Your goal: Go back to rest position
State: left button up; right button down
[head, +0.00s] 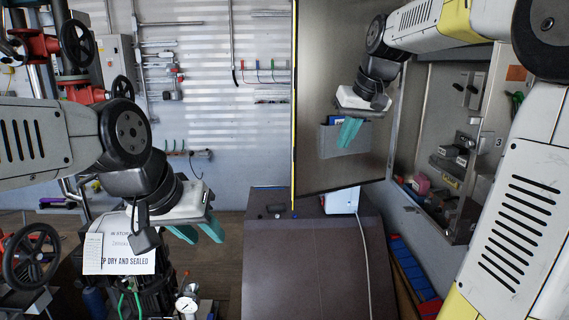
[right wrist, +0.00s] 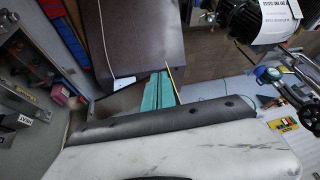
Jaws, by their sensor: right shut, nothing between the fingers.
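My left gripper (head: 205,238) hangs at the lower left of the head view, its teal fingers pointing down with a gap between them. It is beside a white paper label (head: 125,258) and holds nothing I can see. My right gripper (head: 349,133) is in front of the open metal cabinet door, its teal fingers together and empty. In the right wrist view its shut fingers (right wrist: 158,92) point toward a dark brown surface. Both arms are raised, and neither gripper is seen holding a handwheel.
Dark handwheels stand at the left, one high (head: 77,43) and one low (head: 30,257). The cabinet door (head: 325,60) stands open behind my right gripper. A dark brown bench top (head: 305,265) lies below centre. Blue bins (head: 412,272) line its right side.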

jog(key=s+f, duration=0.5)
jog(key=s, duration=0.6)
jog(key=s+f+m+t, duration=0.1)
jog(key=s+f, duration=0.5)
jog(key=s, duration=0.6)
jog(key=shift+a+m, duration=0.3)
jog(key=shift+r, duration=0.1)
